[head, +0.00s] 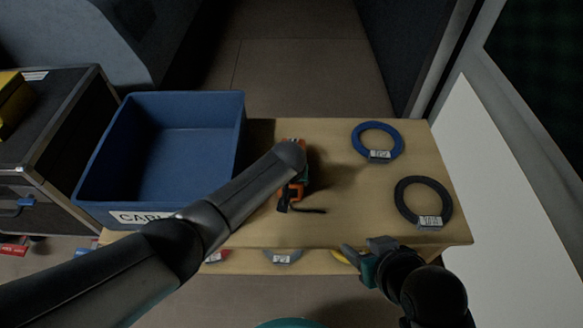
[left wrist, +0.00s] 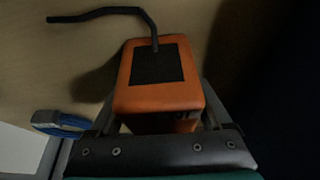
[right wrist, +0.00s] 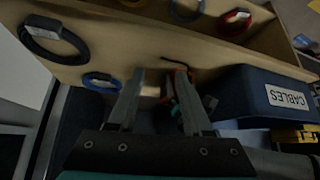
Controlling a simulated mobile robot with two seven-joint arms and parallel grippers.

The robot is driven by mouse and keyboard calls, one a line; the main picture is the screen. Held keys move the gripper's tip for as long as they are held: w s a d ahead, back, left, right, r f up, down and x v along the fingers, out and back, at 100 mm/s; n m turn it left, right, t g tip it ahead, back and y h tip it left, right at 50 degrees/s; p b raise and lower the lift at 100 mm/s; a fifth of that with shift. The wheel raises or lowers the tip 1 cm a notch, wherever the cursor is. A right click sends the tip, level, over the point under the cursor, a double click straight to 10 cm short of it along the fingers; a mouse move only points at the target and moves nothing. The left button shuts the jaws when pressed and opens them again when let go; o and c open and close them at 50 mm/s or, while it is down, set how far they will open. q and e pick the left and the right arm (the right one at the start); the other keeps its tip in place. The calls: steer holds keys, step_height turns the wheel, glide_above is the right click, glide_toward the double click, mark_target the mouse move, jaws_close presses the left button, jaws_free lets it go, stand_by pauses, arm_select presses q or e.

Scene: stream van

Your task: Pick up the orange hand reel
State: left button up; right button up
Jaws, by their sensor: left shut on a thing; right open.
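The orange hand reel (left wrist: 158,88) fills the middle of the left wrist view, a boxy orange body with a black patch and a dark cable tail. My left gripper (left wrist: 160,118) is shut on it, one finger on each side. In the head view the reel (head: 292,194) shows on the wooden table, partly hidden under my left arm, with its tail on the right. I cannot tell whether it touches the table. My right gripper (head: 362,257) is open and empty at the table's front edge; its fingers also show in the right wrist view (right wrist: 155,100).
A blue bin (head: 160,170) labelled CABLES stands left of the reel. A blue cable coil (head: 358,128) and a black cable coil (head: 400,196) lie on the table's right side. Several labelled coils sit on a lower shelf (head: 245,262). A dark case (head: 55,140) stands far left.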

arm_select(q)
steer(key=c, duration=0.3)
steer(key=shift+r, duration=0.1)
steer(key=shift+r+p, duration=0.5)
steer(key=shift+r, duration=0.2)
steer(key=shift+w+r+p, duration=0.1)
steer(key=shift+r+p, duration=0.6)
steer(key=shift+r, duration=0.2)
step_height(320, 180, up, 6)
steer(key=p, duration=0.4)
steer(key=shift+r, duration=0.15)
steer(key=shift+r+p, duration=2.7)
steer(key=shift+r, duration=2.55)
arm_select(e)
steer(key=s+d+f+g+h, duration=0.1)
steer(key=s+d+f+g, duration=0.1)
steer(key=s+f, duration=0.3)
steer(key=s+d+f+g, duration=0.2)
steer(key=s+d+f, duration=0.2)
steer(key=f, duration=1)
steer(key=shift+s+d+g+h, duration=0.3)
steer(key=shift+s+h, duration=0.1)
steer(key=shift+s, duration=0.1)
steer(key=shift+f, duration=0.1)
